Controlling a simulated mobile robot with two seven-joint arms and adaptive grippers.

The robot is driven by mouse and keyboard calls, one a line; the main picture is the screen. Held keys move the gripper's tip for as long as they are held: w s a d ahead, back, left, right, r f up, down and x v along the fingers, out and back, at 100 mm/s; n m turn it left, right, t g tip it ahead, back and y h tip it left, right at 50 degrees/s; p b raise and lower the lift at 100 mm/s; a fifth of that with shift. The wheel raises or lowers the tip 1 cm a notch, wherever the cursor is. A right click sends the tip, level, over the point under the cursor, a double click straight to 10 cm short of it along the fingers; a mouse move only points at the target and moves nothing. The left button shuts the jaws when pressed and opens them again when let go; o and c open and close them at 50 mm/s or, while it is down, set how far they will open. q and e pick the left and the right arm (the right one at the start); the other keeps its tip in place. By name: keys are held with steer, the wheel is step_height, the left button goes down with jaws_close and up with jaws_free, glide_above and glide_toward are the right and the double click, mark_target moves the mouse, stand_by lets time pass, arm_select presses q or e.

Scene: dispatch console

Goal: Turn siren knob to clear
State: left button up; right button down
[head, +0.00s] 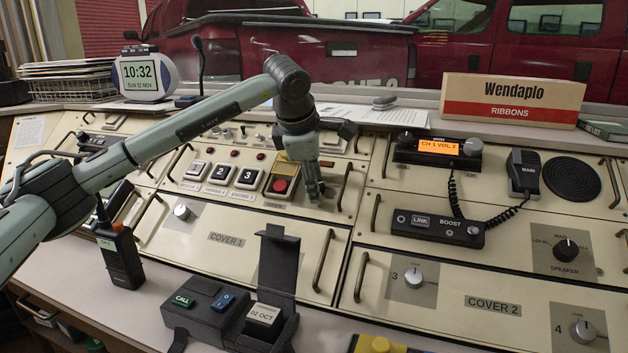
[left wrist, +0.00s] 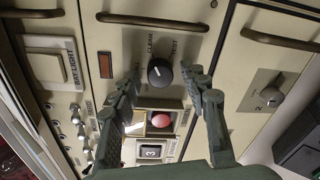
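The siren knob (left wrist: 159,72) is round and black in the left wrist view, with the words CLEAR and TEST printed beside it. A pale mark shows on its face, but its exact setting is hard to read. My left gripper (left wrist: 163,80) is open, its fingers on either side of the knob with visible gaps. In the head view the left gripper (head: 313,188) points down at the upper panel and hides the knob. My right gripper is in neither view.
A red button (head: 281,185) in a housing and numbered buttons (head: 220,173) sit close to the left gripper. Metal handles (head: 345,185) stand out from the panels nearby. A radio (head: 438,150) with a coiled cord is to the right. A walkie-talkie (head: 120,255) stands in front.

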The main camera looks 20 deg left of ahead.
arm_select(q)
steer(key=v, duration=1.2)
stand_by(0.4)
